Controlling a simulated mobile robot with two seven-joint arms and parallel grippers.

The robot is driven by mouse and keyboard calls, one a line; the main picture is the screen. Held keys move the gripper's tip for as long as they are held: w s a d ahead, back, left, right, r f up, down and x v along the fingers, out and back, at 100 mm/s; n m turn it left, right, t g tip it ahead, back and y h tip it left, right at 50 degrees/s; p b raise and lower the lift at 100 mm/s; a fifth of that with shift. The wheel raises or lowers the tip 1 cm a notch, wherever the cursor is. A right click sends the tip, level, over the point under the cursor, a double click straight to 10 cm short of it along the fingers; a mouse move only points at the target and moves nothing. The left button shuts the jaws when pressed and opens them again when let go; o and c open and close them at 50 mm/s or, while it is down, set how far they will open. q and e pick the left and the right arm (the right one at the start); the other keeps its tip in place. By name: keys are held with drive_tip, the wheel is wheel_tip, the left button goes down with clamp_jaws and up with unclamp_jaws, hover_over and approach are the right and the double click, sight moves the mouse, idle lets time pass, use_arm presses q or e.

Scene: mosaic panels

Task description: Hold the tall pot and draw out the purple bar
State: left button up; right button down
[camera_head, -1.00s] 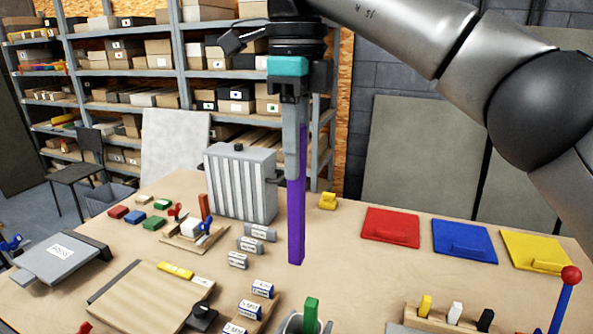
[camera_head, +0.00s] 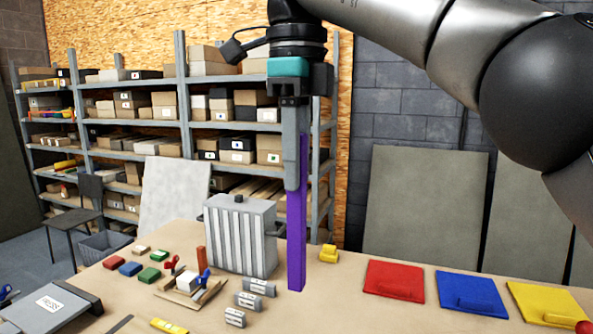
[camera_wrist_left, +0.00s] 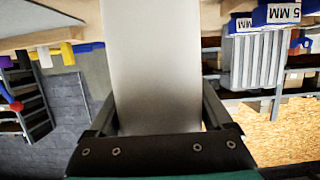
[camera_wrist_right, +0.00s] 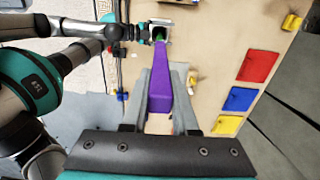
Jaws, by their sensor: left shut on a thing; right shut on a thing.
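The long purple bar (camera_head: 296,250) hangs upright from my right gripper (camera_head: 296,180), which is shut on its upper part. Its lower end shows free in the head view. In the right wrist view the purple bar (camera_wrist_right: 160,95) points toward the tall pot (camera_wrist_right: 155,22), whose open mouth shows something green inside. My left gripper (camera_wrist_left: 157,118) is shut on the tall pot, whose pale smooth wall (camera_wrist_left: 152,60) fills the space between its fingers. The pot and left gripper are outside the head view.
A grey ribbed box (camera_head: 240,236) stands on the table behind the bar. Red (camera_head: 394,279), blue (camera_head: 471,291) and yellow (camera_head: 545,303) panels lie to the right. Small blocks and grey labelled pieces (camera_head: 248,301) lie to the left. Shelves stand behind the table.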

drive_tip(key=s+d, duration=0.2)
drive_tip(key=s, duration=0.4)
drive_tip(key=s+d, duration=0.3)
drive_tip(key=s, duration=0.3)
drive_tip(key=shift+s+d, duration=0.3)
drive_tip(key=shift+s, duration=0.1)
idle(0.3)
use_arm(q)
drive_tip(key=o, duration=1.2)
drive_tip(key=shift+o, duration=0.2)
drive_tip(key=v, duration=1.2)
drive_tip(key=shift+w, duration=0.1)
